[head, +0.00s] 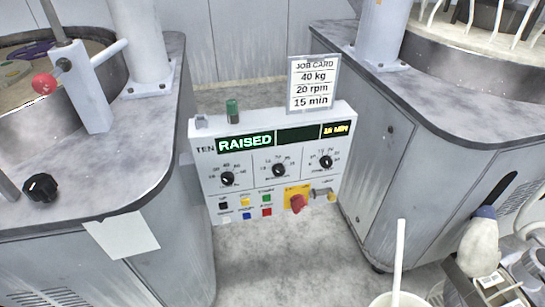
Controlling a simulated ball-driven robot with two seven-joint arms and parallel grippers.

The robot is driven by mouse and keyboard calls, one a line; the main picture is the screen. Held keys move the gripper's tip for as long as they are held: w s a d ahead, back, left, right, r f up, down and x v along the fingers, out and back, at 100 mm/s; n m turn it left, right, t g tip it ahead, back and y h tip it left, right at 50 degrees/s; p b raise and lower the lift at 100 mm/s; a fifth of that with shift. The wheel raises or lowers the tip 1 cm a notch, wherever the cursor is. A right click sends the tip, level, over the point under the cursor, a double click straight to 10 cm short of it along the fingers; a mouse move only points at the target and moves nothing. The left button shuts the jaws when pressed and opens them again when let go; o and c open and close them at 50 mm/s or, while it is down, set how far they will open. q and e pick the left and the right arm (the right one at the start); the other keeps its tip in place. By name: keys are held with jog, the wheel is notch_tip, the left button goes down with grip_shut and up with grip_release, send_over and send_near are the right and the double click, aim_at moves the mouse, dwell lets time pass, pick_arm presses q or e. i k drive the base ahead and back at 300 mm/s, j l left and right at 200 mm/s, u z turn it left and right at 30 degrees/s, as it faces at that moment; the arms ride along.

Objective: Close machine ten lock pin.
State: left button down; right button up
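Machine ten's control panel (270,165) stands in the middle, marked TEN, with a lit display (246,141) reading RAISED and 15 MIN. On the left machine top, a horizontal rod (105,54) with a red ball knob (43,83) passes by or through an upright grey post (80,95). I cannot tell for sure that this is the lock pin, or whether it is seated. A small brass-coloured part (321,194) sits at the panel's lower right beside a red knob (298,204) on a yellow plate. I cannot make out either gripper.
A job card (313,84) reading 40 kg, 20 rpm, 15 min and a green cylinder (232,110) stand on the panel. A black knob (41,187) is at left. A second machine (430,120) stands right. A white pole (399,255) and cluttered equipment fill the lower right.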

aim_at(43, 83)
jog(key=u, duration=1.35)
